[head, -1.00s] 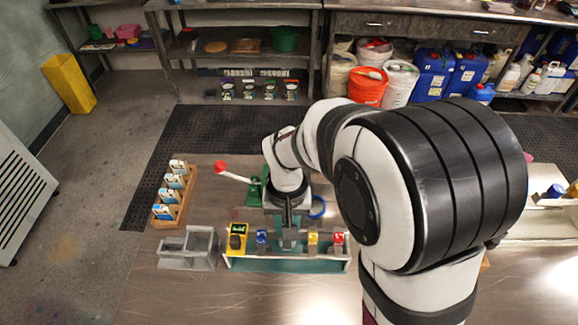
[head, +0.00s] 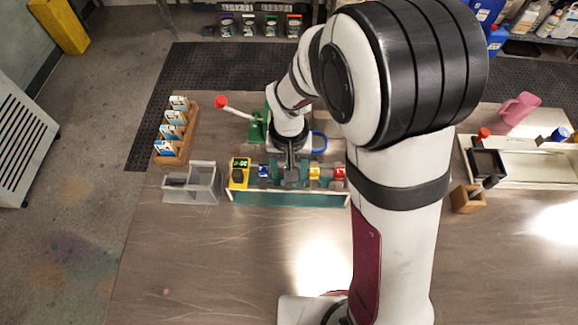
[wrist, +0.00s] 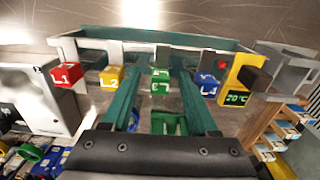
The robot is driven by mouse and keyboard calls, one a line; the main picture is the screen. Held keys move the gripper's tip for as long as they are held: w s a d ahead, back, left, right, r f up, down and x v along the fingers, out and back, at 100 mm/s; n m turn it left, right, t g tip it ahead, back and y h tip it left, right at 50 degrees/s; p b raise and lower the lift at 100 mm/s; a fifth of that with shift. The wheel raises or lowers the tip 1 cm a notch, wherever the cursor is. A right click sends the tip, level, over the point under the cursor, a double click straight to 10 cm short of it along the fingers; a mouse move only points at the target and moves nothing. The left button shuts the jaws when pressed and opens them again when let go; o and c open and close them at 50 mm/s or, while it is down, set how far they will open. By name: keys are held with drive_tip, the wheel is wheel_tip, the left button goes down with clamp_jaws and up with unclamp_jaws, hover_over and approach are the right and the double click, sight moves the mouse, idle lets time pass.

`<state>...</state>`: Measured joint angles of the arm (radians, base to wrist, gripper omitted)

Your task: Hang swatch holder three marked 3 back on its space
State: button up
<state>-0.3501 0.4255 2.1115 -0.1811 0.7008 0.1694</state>
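In the wrist view, the green swatch holder (wrist: 160,87), with a marking that looks like 3, is at the middle of a teal-and-white rack (wrist: 90,33). My gripper (wrist: 162,80) is open, with its two teal fingers on either side of the green holder and a gap visible on each side. Red (wrist: 62,74), yellow (wrist: 111,77) and blue (wrist: 207,84) holders hang along the same rack. In the head view, the rack (head: 290,199) stands on the table with my gripper (head: 291,176) over its middle, hiding the green holder.
A wooden stand (head: 188,143) with several cards is further left. A green stand with a red-knobbed lever (head: 238,110) is behind. The front table is clear.

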wheel_tip(320, 180, up, 16)
idle(0.6)
drive_tip(key=shift+s+d+f, duration=0.1)
drive_tip(key=s+d+f+m+y, duration=0.1)
drive_tip(key=s+d, duration=0.3)
drive_tip(key=s, duration=0.5)
drive_tip(key=s+d+f+m, duration=0.1)
drive_tip(key=s+d+m, duration=0.3)
drive_tip(key=s, duration=0.5)
drive_tip(key=shift+s+m+y, duration=0.2)
drive_tip(key=shift+m+y, duration=0.1)
drive_tip(key=shift+y, duration=0.1)
drive_tip(key=shift+f, duration=0.1)
